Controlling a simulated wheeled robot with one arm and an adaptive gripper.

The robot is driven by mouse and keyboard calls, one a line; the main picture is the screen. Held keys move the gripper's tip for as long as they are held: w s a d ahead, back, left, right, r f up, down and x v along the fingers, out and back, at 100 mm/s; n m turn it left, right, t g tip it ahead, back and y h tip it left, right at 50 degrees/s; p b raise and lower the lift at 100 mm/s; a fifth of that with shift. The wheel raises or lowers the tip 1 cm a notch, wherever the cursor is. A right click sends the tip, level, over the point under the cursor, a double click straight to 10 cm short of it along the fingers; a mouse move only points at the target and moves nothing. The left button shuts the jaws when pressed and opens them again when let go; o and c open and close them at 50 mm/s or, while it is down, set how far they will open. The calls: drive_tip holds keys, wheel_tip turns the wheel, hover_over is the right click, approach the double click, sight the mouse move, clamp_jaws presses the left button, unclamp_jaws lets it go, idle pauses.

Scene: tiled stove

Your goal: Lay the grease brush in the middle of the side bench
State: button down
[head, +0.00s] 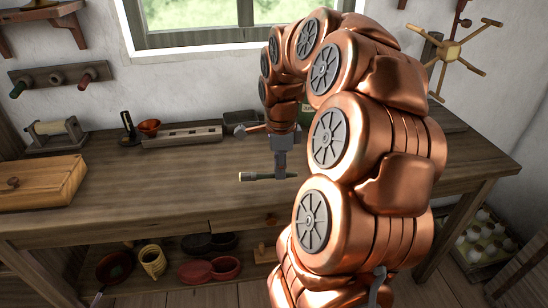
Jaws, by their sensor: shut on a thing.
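My gripper (281,172) points down over the front middle of a long wooden bench (150,180), the only full bench top in view. It is shut on the grease brush (259,177), a slim dark stick with a pale end pointing left. The brush lies level across the jaws, and its right end reaches close to my arm in the picture. I cannot tell whether the brush touches the bench top or hangs a little above it. My copper arm hides the right part of the bench.
A wooden box (42,184) stands at the bench's left end, with a roller device (55,134) behind it. A red-brown cup (149,127), a dark bottle (128,127) and a slotted rack (182,136) stand along the back. Pans (209,270) sit underneath.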

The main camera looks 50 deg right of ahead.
drive_tip(key=shift+w+d+f+p, duration=0.15)
drive_tip(key=shift+w+d, duration=0.75)
drive_tip(key=shift+w, duration=0.25)
drive_tip(key=shift+w+d+f+p, duration=0.1)
drive_tip(key=shift+w+d+p, duration=0.05)
drive_tip(key=shift+w+d, duration=0.9)
drive_tip(key=shift+w+d+f+p, duration=0.15)
drive_tip(key=shift+w+d, duration=0.65)
drive_tip(key=shift+w, duration=0.45)
drive_tip(key=shift+f, duration=1.55)
drive_tip(key=c, duration=1.1)
unclamp_jaws()
